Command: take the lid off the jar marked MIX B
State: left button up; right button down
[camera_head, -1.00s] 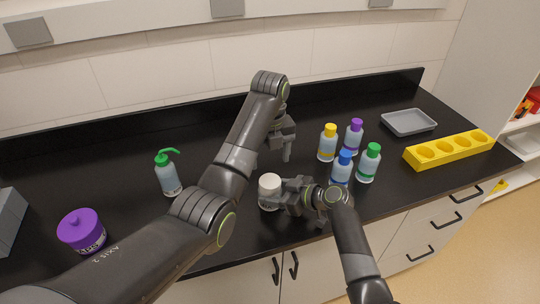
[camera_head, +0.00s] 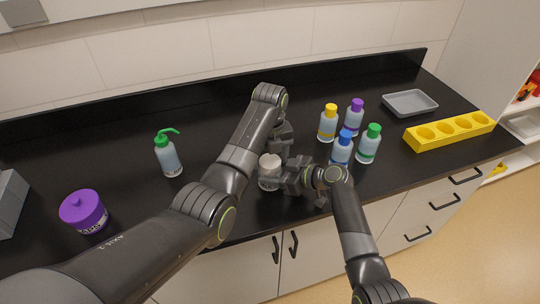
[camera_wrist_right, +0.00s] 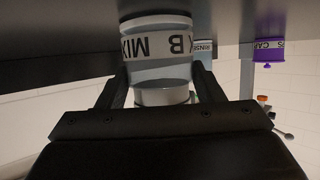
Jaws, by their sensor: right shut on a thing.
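The white-lidded jar (camera_head: 268,184) stands near the counter's front edge in the head view. In the right wrist view the jar (camera_wrist_right: 158,72) appears upside down, with MIX B on its white label. My right gripper (camera_wrist_right: 157,88) is shut on the jar, with one finger on each side. The jar's white lid (camera_head: 270,161) is on top in the head view. My left gripper (camera_head: 280,149) is just behind and right of the lid, close to it. Its fingers are small and dark, so I cannot tell their opening or whether they touch the lid.
Several capped bottles (camera_head: 341,150) stand right of my right gripper. A green-topped squeeze bottle (camera_head: 168,157) and a purple-lidded jar (camera_head: 85,213) are on the left. A yellow rack (camera_head: 450,131) and grey tray (camera_head: 410,101) lie at the far right.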

pick_arm(q)
jog(key=c, duration=0.8)
jog(key=shift+o, duration=0.2)
jog(key=n, duration=0.6)
jog(key=shift+n, duration=0.4)
jog(key=n, duration=0.4)
jog(key=shift+n, duration=0.3)
jog(key=n, duration=0.7)
jog(key=shift+r+n, duration=0.1)
jog(key=shift+n, duration=0.3)
jog(key=n, duration=0.2)
jog(key=shift+n, duration=0.4)
jog(key=n, duration=0.4)
jog(key=shift+n, duration=0.3)
jog(key=n, duration=2.1)
jog(key=shift+r, duration=0.1)
jog(key=n, duration=0.6)
